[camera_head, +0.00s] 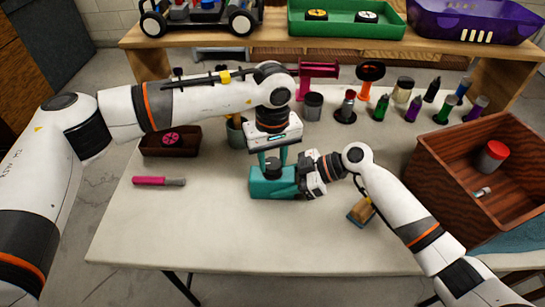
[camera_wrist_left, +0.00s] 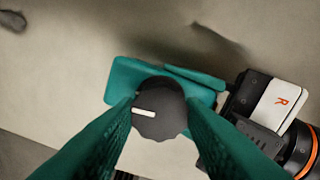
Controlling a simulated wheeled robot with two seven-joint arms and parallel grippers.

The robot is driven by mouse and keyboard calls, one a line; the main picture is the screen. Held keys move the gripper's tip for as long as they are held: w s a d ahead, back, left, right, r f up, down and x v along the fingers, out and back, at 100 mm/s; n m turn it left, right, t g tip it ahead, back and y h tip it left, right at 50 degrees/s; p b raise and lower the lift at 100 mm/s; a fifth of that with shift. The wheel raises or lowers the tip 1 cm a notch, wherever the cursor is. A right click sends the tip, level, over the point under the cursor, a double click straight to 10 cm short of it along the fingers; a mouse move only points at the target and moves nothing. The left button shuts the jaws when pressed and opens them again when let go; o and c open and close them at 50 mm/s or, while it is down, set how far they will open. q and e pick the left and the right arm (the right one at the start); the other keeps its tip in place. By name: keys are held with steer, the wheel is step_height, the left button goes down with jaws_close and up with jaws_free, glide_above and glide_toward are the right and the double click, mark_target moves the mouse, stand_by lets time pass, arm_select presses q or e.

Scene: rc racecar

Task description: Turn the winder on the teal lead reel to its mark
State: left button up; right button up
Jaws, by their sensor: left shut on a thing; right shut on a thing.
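The teal lead reel (camera_head: 268,184) stands on the table near the middle. It also shows in the left wrist view (camera_wrist_left: 128,76), with a dark round winder (camera_wrist_left: 162,112) on top. A white line on the winder points to the left in that view; I cannot make out the mark on the reel. My left gripper (camera_head: 272,160) comes down from above, its teal fingers shut on the winder, one on each side. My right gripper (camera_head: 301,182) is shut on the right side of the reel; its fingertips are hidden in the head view.
A pink-handled tool (camera_head: 150,181) and a brown tray (camera_head: 158,148) lie to the left. Several bottles, a grey cup (camera_head: 313,107) and an orange stand (camera_head: 370,72) are behind. A wooden box (camera_head: 440,178) stands at the right. The table's front is clear.

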mark_target(273, 163)
arm_select(q)
steer(key=shift+m, duration=0.6)
steer(key=o, duration=1)
step_height(273, 163, up, 12)
steer(key=shift+r, duration=0.1)
arm_select(e)
steer(key=o, duration=1)
